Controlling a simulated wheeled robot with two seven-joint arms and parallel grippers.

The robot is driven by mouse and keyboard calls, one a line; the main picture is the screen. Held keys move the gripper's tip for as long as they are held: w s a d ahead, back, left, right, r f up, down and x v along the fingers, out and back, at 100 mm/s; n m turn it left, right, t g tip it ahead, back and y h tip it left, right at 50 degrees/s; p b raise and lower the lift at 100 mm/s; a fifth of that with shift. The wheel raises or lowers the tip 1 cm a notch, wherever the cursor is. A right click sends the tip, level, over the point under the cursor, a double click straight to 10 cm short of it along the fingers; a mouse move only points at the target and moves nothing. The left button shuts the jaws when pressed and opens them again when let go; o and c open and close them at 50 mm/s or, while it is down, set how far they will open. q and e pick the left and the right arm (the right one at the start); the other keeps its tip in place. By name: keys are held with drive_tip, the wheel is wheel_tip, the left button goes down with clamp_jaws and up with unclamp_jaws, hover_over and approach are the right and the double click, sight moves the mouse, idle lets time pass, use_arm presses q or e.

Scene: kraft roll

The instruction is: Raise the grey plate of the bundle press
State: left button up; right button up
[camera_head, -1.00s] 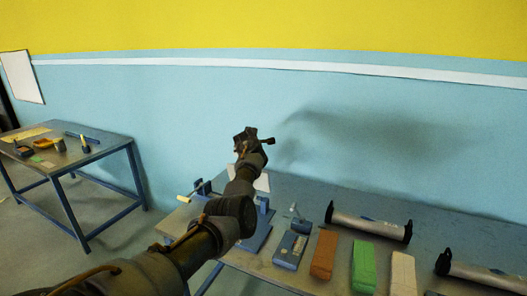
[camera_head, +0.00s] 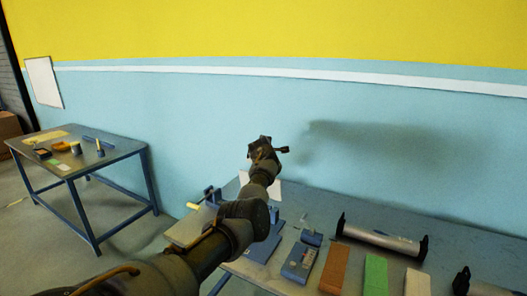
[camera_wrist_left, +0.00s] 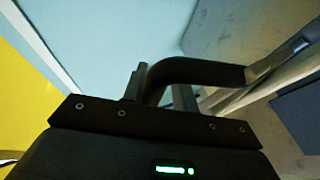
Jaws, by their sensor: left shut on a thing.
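My left gripper (camera_head: 268,152) is raised above the bench, with its arm coming in from the lower left. In the left wrist view its two fingers (camera_wrist_left: 160,90) are shut on a dark bent handle (camera_wrist_left: 205,72). The handle's far end meets a grey bar at the right. A short dark end of the handle (camera_head: 284,149) sticks out beside the gripper in the head view. The blue base of the press (camera_head: 262,249) stands on the bench, mostly hidden behind my arm. I cannot make out the grey plate clearly. My right gripper is not in view.
The grey bench (camera_head: 460,237) carries a blue tool (camera_head: 299,263), brown (camera_head: 334,270), green (camera_head: 375,275) and white (camera_head: 417,283) blocks, and a silver roll (camera_head: 380,240). A second table (camera_head: 115,148) with small items stands at the left. The wall is close behind the bench.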

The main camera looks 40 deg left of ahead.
use_arm(q)
drive_tip(key=shift+f, duration=0.1)
idle(0.3)
drive_tip(key=b+v, duration=0.2)
drive_tip(key=v, duration=0.9)
idle(0.4)
